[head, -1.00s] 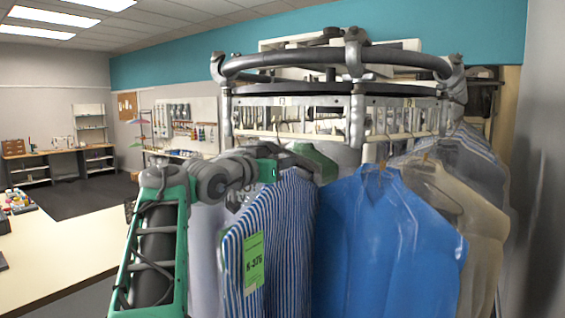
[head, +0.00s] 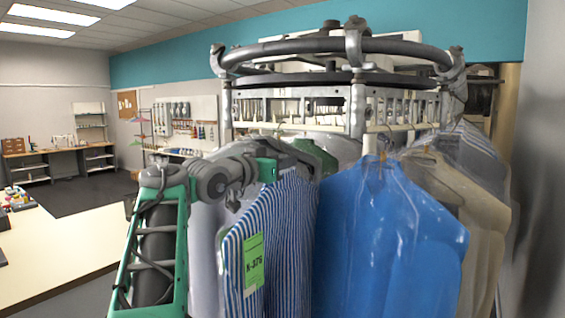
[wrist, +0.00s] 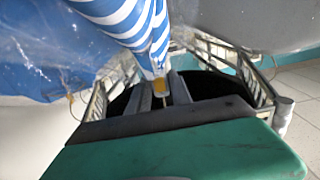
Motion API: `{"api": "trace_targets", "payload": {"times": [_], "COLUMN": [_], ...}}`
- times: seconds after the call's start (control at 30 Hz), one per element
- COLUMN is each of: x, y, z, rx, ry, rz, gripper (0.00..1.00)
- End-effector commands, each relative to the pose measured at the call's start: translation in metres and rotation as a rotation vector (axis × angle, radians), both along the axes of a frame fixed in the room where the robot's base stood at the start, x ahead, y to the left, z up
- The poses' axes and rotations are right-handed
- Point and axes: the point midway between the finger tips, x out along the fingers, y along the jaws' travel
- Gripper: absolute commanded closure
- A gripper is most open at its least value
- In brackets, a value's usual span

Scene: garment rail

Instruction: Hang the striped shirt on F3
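The blue-and-white striped shirt (head: 285,235) hangs in front of the rail, left of a blue shirt, with a green tag (head: 253,263) on its front. My gripper (wrist: 163,96) has its fingers on either side of the orange hanger neck (wrist: 160,85) of the striped shirt and looks shut on it. The stripes (wrist: 125,22) run up from the fingers in the wrist view. In the head view the fingertips are hidden behind the shirt and my arm. The garment rail (head: 290,48) is a round grey ring with a slotted band below. No F3 mark is readable.
The blue shirt (head: 385,235) in clear film hangs close to the right of the striped one. Beige (head: 445,190) and grey garments hang further right; pale and green ones (head: 315,155) hang behind. A counter (head: 60,250) stands at left. A wall closes the right side.

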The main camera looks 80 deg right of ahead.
Motion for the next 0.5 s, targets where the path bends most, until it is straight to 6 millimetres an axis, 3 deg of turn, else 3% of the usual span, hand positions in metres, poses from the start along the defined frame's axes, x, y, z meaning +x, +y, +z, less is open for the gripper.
{"api": "trace_targets", "payload": {"times": [0.2,0.5], "x": [0.0001,0.0019], "y": [-0.0003,0.0022], "z": [-0.0007,-0.0028], "rx": [0.001,0.004], "ry": [0.001,0.001], "rz": [0.000,0.001], "gripper": [0.56,0.55]}}
